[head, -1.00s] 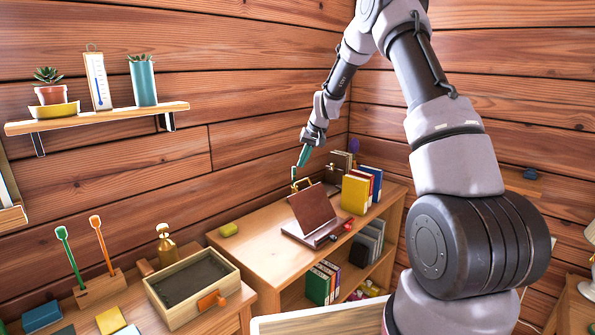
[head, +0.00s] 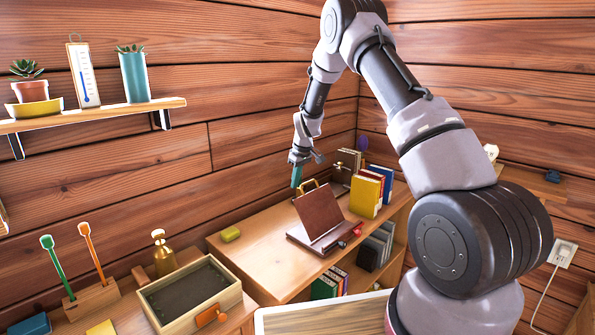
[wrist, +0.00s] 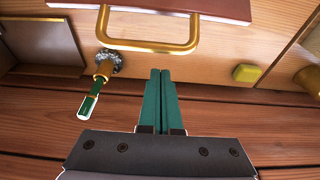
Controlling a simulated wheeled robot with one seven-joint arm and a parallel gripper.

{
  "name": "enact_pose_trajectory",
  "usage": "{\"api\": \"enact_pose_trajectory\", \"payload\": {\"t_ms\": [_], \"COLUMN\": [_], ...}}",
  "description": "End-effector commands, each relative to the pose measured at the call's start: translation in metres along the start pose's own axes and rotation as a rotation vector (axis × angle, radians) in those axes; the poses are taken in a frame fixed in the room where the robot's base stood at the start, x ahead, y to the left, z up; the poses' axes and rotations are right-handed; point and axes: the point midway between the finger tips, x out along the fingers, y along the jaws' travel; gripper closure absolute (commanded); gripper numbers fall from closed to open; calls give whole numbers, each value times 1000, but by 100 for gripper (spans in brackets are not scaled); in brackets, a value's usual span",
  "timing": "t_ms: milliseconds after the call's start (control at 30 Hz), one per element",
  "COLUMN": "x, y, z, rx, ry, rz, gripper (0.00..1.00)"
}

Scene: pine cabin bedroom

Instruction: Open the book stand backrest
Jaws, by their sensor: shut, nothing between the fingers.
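The book stand has a dark brown backrest (head: 318,208) standing raised and leaning above its flat base (head: 325,241). A gold handle (head: 309,186) shows at the backrest's top edge. In the wrist view the gold handle (wrist: 148,45) is a wide loop joined to the brown panel edge (wrist: 190,8). My gripper (head: 296,184) is behind and left of the backrest's top, near the handle. In the wrist view its green fingers (wrist: 160,73) are together and empty, apart from the handle. The backrest's back is hidden in the head view.
Yellow, red and blue books (head: 366,195) stand right of the stand. A yellow block (head: 231,234) lies on the cabinet top (head: 255,255) at left. The wood wall is close behind.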

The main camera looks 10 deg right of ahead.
Motion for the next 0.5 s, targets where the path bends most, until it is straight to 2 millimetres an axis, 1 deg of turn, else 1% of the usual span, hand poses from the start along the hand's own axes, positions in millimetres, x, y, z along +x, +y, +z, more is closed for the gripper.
{"api": "enact_pose_trajectory", "payload": {"t_ms": [33, 133, 300, 500], "x": [-11, -19, -26, -28], "y": [2, 2, 1, 1], "z": [7, 17, 27, 29], "rx": [5, 4, 4, 3], "ry": [4, 3, 3, 3], "rz": [3, 3, 2, 2], "gripper": [100, 100, 100, 100]}}
